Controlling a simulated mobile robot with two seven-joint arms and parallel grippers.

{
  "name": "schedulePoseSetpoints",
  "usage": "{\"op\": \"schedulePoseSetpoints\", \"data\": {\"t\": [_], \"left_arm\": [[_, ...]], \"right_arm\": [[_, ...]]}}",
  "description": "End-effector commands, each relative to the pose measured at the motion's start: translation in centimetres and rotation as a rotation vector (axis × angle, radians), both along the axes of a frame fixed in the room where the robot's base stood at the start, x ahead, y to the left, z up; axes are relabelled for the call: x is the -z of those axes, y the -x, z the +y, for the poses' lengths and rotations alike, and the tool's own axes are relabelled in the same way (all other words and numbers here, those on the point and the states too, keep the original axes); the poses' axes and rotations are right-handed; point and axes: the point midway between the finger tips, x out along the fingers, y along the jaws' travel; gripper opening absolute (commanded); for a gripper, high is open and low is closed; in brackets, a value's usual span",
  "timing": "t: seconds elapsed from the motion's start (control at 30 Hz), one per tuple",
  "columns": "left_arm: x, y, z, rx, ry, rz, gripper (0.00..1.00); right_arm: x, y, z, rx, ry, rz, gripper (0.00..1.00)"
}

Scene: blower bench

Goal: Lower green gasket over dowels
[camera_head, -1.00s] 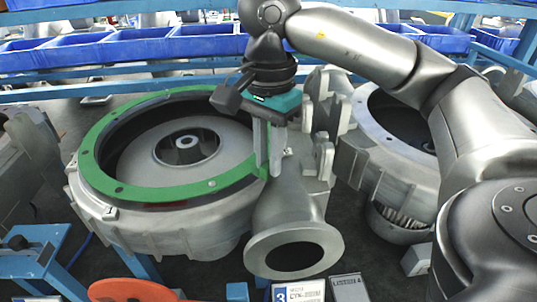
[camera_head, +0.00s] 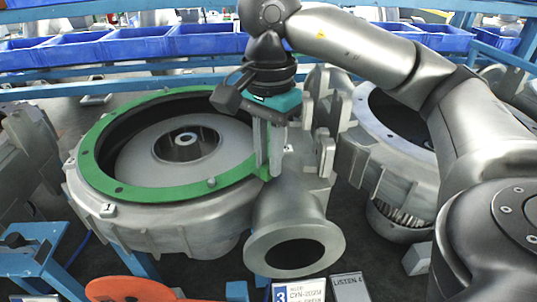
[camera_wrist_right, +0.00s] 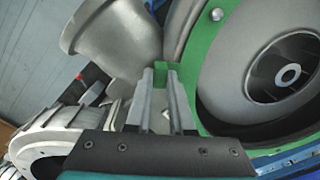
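The green gasket (camera_head: 96,177) is a flat ring around the round opening of the left blower housing (camera_head: 170,215). It lies level on the rim, with no clear gap at the front. A silver dowel (camera_head: 211,183) stands up through its front right part; it also shows in the right wrist view (camera_wrist_right: 217,14). Other dowels are hard to make out. My right gripper (camera_head: 268,172) points down at the ring's right side. In the right wrist view its fingers (camera_wrist_right: 161,78) are shut on a green tab of the gasket (camera_wrist_right: 161,72). My left gripper is out of view.
A flanged outlet (camera_head: 293,248) stands just in front of my right gripper. A second housing (camera_head: 385,150) is at the right, under my right arm. Blue bins (camera_head: 135,45) line the back. An orange disc (camera_head: 130,290) and labels (camera_head: 298,292) are in front.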

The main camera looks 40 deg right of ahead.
Motion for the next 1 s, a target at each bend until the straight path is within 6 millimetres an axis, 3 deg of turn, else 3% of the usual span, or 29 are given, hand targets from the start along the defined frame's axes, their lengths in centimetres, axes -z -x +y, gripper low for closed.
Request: {"op": "schedulePoseSetpoints", "data": {"t": [0.07, 0.3, 0.67, 0.8, 1.0], "left_arm": [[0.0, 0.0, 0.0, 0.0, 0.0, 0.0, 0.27], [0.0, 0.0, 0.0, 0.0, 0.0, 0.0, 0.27], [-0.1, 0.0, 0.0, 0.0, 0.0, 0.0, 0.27], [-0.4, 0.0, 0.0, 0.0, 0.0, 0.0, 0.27], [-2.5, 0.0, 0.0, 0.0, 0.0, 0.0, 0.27]], "right_arm": [[0.0, 0.0, 0.0, 0.0, 0.0, -0.001, 0.28], [0.0, 0.0, 0.0, 0.0, 0.0, -0.001, 0.56], [-0.7, 0.0, 0.0, 0.0, 0.0, -0.002, 0.56], [-2.9, -0.1, 0.1, -0.001, -0.002, -0.006, 0.56], [-6.4, 0.0, 0.0, 0.001, 0.0, -0.005, 0.56]]}}
